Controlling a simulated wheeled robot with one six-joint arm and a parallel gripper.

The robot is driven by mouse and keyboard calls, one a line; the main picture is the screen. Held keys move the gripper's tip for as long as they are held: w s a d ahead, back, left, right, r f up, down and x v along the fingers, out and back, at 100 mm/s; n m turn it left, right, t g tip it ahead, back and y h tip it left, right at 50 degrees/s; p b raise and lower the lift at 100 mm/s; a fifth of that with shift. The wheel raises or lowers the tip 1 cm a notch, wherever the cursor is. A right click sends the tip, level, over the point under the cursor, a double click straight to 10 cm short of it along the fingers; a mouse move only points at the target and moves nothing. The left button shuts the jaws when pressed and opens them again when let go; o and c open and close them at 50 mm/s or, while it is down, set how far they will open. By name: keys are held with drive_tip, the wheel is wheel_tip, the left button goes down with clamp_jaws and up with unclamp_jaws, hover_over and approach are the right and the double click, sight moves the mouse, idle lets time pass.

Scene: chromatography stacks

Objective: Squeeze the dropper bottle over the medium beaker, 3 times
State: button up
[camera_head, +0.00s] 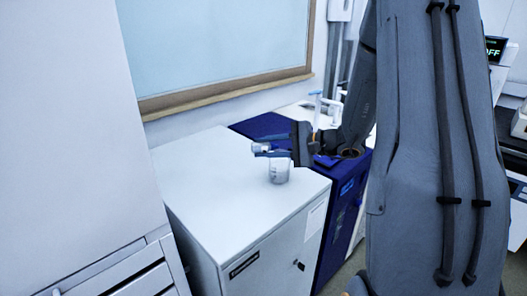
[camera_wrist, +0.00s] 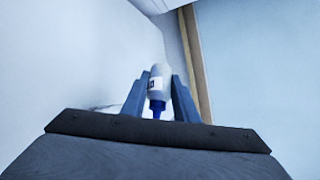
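My gripper (camera_head: 272,150) is over the white cabinet top, with its blue-grey fingers pointing left in the head view. In the wrist view the fingers (camera_wrist: 159,95) are closed around a small white dropper bottle (camera_wrist: 158,76) with a dark label and a blue cap or tip. The blue end points toward the bottom of that picture. In the head view the bottle is small and mostly hidden by the fingers. A clear glass beaker (camera_head: 279,172) stands upright on the cabinet, directly below the gripper in the picture. Any liquid in it is too small to tell.
The white cabinet top (camera_head: 215,180) is otherwise clear to the left and front. A dark blue unit (camera_head: 345,200) stands beside it on the right. A wood-framed window (camera_head: 225,45) is behind, and a tall pale cabinet (camera_head: 75,130) is at the left.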

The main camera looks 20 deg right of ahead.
drive_tip(key=shift+f+y+b, duration=0.4)
drive_tip(key=shift+f+b, duration=0.15)
drive_tip(key=shift+b, duration=0.1)
drive_tip(key=shift+s+d+r+m+t+y+b, duration=0.1)
drive_tip(key=shift+d+r+m+t+y+b, duration=0.15)
drive_tip(key=shift+r+m+t+y+b, duration=0.4)
clamp_jaws()
idle(0.6)
unclamp_jaws()
idle(0.8)
